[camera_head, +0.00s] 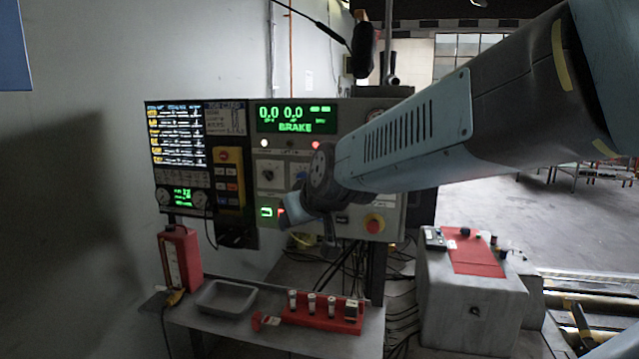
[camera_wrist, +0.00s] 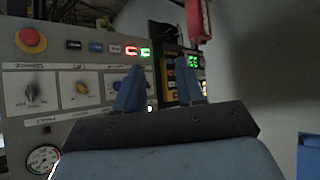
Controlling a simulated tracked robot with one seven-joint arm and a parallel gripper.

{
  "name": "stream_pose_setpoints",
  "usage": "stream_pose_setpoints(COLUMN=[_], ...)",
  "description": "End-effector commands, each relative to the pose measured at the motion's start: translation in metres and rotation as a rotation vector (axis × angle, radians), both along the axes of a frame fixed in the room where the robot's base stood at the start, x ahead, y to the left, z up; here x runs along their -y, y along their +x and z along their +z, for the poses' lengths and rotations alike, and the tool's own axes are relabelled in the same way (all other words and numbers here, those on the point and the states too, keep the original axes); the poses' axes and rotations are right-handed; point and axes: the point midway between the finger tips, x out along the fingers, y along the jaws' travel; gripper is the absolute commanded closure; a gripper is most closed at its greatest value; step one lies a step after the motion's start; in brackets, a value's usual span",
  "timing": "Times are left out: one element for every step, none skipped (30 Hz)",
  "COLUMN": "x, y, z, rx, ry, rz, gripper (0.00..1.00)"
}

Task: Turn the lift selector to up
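The control panel (camera_head: 340,225) stands upright against the wall. Its middle dial, under what looks like a LIFT label, is the lift selector, seen upside down in the wrist view as a yellowish knob (camera_wrist: 82,88) on a white plate. In the head view my wrist hides most of it. Which way the knob points is not clear. My gripper (camera_head: 305,215) is in front of the panel's lower part. In the wrist view its two blue fingers (camera_wrist: 160,85) are apart with nothing between them, to the right of the lift knob and not touching it.
A dark knob (camera_wrist: 32,93) sits beside the lift knob, and another dial (camera_head: 268,174) is at the panel's left. A red emergency button (camera_head: 374,223) is lower right. Below, a bench holds a grey tray (camera_head: 226,298) and a red rack (camera_head: 325,318). Cables hang under the panel.

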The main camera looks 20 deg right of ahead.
Motion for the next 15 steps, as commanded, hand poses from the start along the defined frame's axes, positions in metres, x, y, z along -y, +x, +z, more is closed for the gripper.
stream_pose_setpoints(x=[0.001, 0.002, 0.004, 0.006, 0.008, 0.012, 0.015, 0.019, 0.024, 0.028, 0.032, 0.039, 0.044, 0.049, 0.057], y=[0.016, 0.024, 0.036, 0.044, 0.052, 0.063, 0.070, 0.077, 0.085, 0.091, 0.097, 0.104, 0.109, 0.113, 0.118], z=[-0.001, 0.000, 0.002, 0.002, 0.003, 0.004, 0.004, 0.005, 0.005, 0.005, 0.004, 0.004, 0.004, 0.003, 0.002], rx=[0.040, 0.072, 0.111, 0.139, 0.168, 0.204, 0.230, 0.255, 0.285, 0.308, 0.329, 0.355, 0.372, 0.388, 0.408], ry=[-0.012, -0.023, -0.040, -0.052, -0.067, -0.090, -0.109, -0.128, -0.156, -0.179, -0.203, -0.238, -0.265, -0.294, -0.335], rz=[-0.003, -0.007, -0.014, -0.021, -0.031, -0.044, -0.056, -0.070, -0.090, -0.107, -0.124, -0.150, -0.171, -0.191, -0.221], gripper=[0.62, 0.62, 0.62, 0.62, 0.62, 0.62, 0.62, 0.62, 0.62, 0.62, 0.62, 0.62, 0.62, 0.62, 0.62])
